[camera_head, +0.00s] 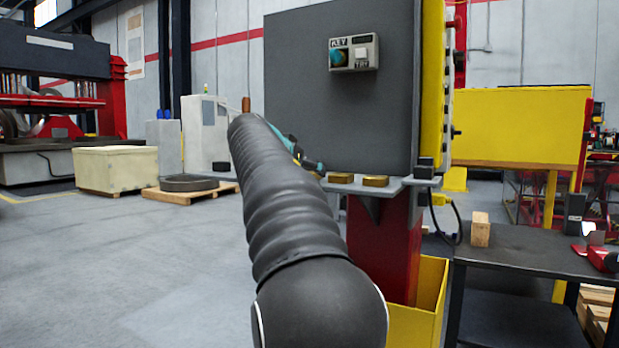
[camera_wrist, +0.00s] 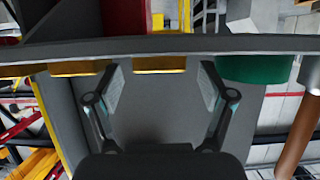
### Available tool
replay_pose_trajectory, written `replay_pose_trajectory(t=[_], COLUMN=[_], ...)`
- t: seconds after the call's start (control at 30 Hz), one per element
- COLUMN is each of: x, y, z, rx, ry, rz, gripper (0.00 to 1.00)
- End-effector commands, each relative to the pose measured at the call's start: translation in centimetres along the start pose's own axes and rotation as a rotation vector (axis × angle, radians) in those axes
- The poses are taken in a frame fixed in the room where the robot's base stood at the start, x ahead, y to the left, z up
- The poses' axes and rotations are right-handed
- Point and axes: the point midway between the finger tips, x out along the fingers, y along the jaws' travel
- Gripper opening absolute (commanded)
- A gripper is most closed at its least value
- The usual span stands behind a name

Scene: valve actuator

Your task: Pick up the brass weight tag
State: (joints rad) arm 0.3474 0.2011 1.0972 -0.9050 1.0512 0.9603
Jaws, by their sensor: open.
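Two brass pieces lie on the narrow grey shelf (camera_head: 400,184) in the head view: a rounded one (camera_head: 340,177) and a more angular one (camera_head: 376,181) to its right. I cannot tell by label which is the weight tag. The wrist view looks upside down. There one brass piece (camera_wrist: 160,64) sits at the shelf edge between my fingertips' lines, and the other (camera_wrist: 80,68) is left of my left finger. My gripper (camera_wrist: 160,82) is open and empty, its fingers reaching toward the shelf. In the head view my arm mostly hides it.
A green piece (camera_wrist: 255,68) sits on the shelf, right of the fingers in the wrist view. A brown cylinder (camera_wrist: 302,135) stands further right. A grey panel (camera_head: 340,110) with a KEY box (camera_head: 353,53) rises behind the shelf. A black block (camera_head: 424,167) sits at its right end.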

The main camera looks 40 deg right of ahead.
Motion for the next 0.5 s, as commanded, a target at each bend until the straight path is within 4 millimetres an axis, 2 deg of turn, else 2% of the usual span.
replay_pose_trajectory(t=[0.1, 0.33, 0.37, 0.5], x=[1.38, 1.54, 1.54, 1.53], y=[-0.01, -0.02, -0.02, -0.01], z=[0.00, -0.02, -0.02, -0.02], rx=[0.001, 0.001, 0.001, 0.001], ry=[-0.001, 0.000, 0.000, 0.000], rz=[0.000, -0.001, -0.001, -0.001], gripper=[0.81, 0.81, 0.76, 0.41])
